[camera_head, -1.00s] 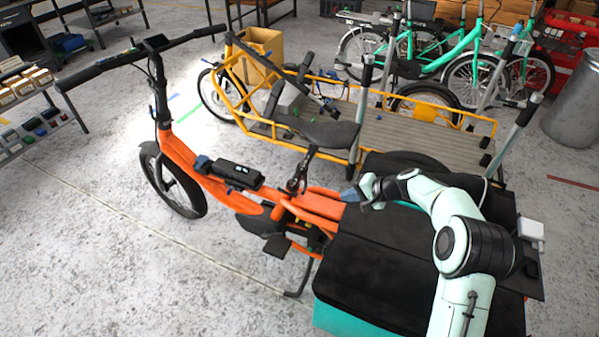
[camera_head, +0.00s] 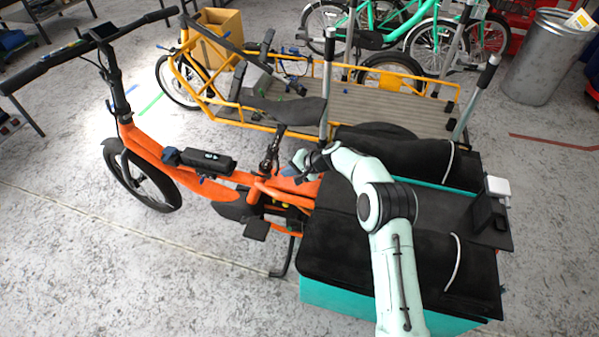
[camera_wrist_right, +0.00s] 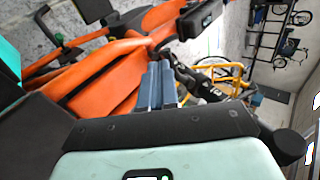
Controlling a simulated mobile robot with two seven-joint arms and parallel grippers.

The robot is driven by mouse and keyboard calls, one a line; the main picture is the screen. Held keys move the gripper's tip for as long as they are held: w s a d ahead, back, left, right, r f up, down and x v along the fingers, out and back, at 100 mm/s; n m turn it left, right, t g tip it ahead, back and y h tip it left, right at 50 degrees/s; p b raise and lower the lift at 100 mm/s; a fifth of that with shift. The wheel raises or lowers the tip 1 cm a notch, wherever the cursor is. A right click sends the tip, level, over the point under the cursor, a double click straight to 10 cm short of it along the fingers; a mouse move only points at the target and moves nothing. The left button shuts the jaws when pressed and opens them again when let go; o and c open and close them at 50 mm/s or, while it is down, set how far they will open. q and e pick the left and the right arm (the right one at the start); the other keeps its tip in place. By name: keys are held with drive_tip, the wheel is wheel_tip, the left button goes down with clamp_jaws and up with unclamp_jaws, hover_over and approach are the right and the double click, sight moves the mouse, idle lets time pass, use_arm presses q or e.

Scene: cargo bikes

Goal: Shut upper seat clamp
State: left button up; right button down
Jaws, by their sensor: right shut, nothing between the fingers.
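The orange cargo bike (camera_head: 165,165) stands upright with its black saddle (camera_head: 290,110) on a dark seat post. The dark clamp area (camera_head: 268,158) is on that post, between saddle and orange frame. It is too small to tell the lever's position or which clamp is the upper one. My right gripper (camera_head: 288,171) is just right of the post, close to the clamp area. In the right wrist view its blue-grey fingers (camera_wrist_right: 158,85) are together and empty, with dark post parts (camera_wrist_right: 192,78) just to their right. Contact cannot be told. My left gripper is out of view.
Black bags over a teal box (camera_head: 370,300) fill the bike's rear, under my right arm. A yellow cargo bike (camera_head: 400,110) stands close behind. A metal bin (camera_head: 540,60) is at the upper right. The floor at front left is clear.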

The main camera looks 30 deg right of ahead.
drive_tip(key=shift+w+a, duration=0.2)
drive_tip(key=shift+w, duration=0.15)
